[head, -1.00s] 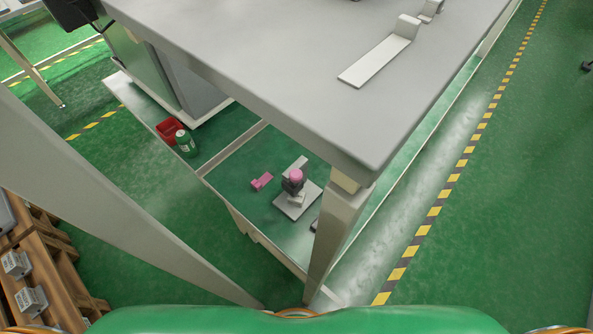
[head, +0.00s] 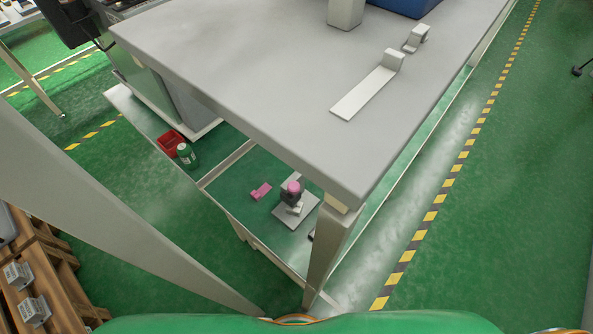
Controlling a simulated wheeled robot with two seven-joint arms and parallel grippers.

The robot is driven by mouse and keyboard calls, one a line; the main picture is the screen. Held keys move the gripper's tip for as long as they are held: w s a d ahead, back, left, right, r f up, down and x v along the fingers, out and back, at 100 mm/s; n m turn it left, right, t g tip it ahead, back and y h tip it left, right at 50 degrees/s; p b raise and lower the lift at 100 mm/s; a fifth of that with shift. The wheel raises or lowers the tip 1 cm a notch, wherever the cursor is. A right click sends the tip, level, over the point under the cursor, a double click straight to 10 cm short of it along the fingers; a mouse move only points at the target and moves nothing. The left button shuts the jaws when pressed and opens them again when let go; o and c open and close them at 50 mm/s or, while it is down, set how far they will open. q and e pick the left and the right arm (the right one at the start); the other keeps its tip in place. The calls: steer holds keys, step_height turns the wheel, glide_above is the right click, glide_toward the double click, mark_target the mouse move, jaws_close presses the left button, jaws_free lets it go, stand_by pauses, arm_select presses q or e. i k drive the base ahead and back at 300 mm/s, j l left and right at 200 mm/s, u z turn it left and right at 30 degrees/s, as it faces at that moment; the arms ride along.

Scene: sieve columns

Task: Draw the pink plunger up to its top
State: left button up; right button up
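A small device with a pink round top (head: 293,187) and a dark body stands on a grey plate (head: 283,222) on the green lower shelf, under the table's near corner. Whether the pink top is the plunger I cannot tell at this size. A loose pink piece (head: 261,191) lies on the shelf just left of it. Neither of my grippers is in view.
The grey table top (head: 250,60) overhangs the shelf, and its leg (head: 328,255) stands just right of the device. A red bin (head: 170,142) and green can (head: 187,154) are further left. Wooden pallets (head: 60,270) are at lower left.

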mark_target(294, 187)
steer(key=l+u, duration=0.1)
steer(key=l, duration=1.15)
steer(key=z, duration=0.1)
steer(key=i+l, duration=0.05)
